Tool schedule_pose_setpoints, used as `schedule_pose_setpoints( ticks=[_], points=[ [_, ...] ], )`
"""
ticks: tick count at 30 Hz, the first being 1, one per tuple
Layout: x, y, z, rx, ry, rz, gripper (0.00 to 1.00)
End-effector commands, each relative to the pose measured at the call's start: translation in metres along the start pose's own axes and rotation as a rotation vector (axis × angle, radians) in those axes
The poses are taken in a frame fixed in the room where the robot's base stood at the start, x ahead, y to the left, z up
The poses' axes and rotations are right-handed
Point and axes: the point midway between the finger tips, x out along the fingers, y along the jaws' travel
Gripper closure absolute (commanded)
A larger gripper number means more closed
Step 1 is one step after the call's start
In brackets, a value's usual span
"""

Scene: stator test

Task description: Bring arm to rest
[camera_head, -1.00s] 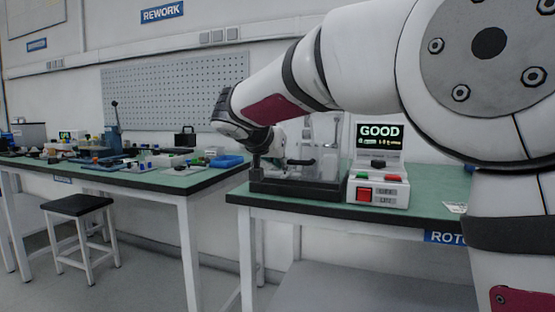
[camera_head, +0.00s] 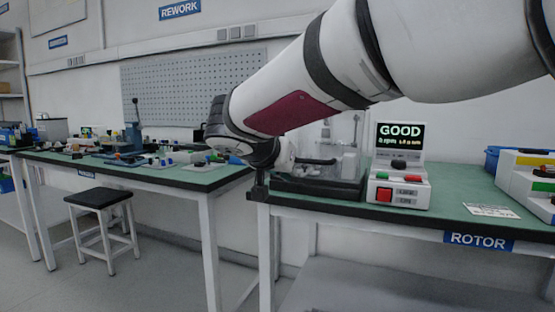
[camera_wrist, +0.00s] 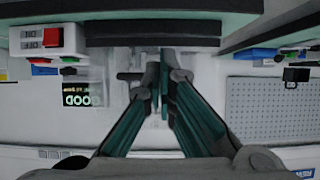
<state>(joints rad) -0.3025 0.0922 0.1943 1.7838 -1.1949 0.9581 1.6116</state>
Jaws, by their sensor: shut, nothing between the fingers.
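My gripper (camera_head: 259,189) hangs at the end of my arm at the left front corner of the rotor table (camera_head: 345,210). In the wrist view its two fingers (camera_wrist: 160,75) run close together and are shut, with nothing between them. In the head view the fingers are small and dark and look close to the table edge; whether they touch it I cannot tell. The test device with a dark base (camera_head: 318,188) stands just right of the gripper. Its display box (camera_head: 399,150) reads GOOD.
A blue bin and a yellow and white container (camera_head: 530,175) stand at the table's right end, with a paper card (camera_head: 490,210) nearby. The rework table (camera_head: 150,175), with many small parts, stands to the left behind a gap. A black stool (camera_head: 103,199) stands before it.

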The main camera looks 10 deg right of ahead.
Motion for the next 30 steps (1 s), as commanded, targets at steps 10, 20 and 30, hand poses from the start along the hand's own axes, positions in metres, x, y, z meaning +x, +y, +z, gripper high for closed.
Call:
schedule_pose_setpoints(
  ticks=[10, 20, 30],
  points=[
    [-0.029, 0.112, 0.037, -0.122, -0.176, 0.147, 1.0],
    [-0.117, 0.269, 0.169, -0.33, -0.672, 0.154, 1.0],
    [-0.196, 0.306, 0.281, -0.427, -0.979, -0.139, 1.0]
  ],
)
